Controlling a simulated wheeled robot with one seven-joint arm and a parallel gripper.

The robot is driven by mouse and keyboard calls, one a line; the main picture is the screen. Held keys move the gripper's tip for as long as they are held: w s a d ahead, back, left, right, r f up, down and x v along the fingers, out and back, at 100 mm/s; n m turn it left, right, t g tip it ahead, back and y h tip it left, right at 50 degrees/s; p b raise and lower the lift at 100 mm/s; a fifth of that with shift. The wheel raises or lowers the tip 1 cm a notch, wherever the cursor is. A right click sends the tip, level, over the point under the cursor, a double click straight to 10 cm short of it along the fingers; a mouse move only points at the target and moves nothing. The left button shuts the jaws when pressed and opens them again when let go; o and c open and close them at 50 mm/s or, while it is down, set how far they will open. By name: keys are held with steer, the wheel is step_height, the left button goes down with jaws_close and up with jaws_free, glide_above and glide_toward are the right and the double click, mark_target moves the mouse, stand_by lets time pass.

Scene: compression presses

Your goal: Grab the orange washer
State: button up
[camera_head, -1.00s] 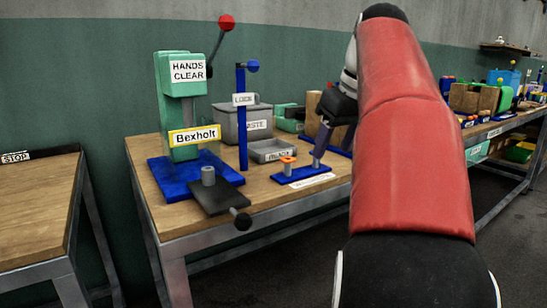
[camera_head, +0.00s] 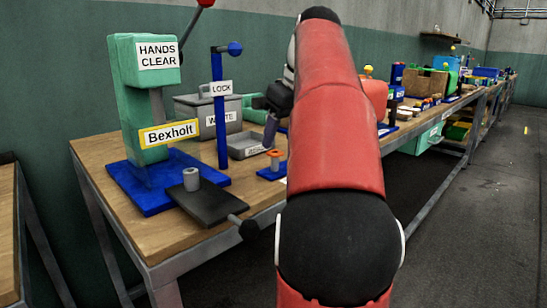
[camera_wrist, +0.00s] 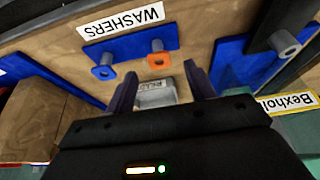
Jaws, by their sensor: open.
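The orange washer (camera_head: 275,153) sits around a short post on a blue base (camera_head: 268,173) near the table's front edge, left of my arm. A "WASHERS" label (camera_wrist: 121,20) lies along the base. My gripper (camera_wrist: 160,75) is open, with its fingers apart and nothing between them touching the washer. In the head view my arm mostly hides my gripper (camera_head: 270,125).
A blue LOCK post (camera_head: 220,110), grey waste bin (camera_head: 205,118) and grey tray (camera_head: 245,147) stand behind. More benches run right; the right-hand floor is clear.

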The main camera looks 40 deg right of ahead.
steer(key=shift+b+x, duration=0.3)
steer(key=shift+x, duration=1.05)
steer(key=c, duration=1)
steer(key=shift+r, duration=0.1)
steer(key=shift+c, duration=0.2)
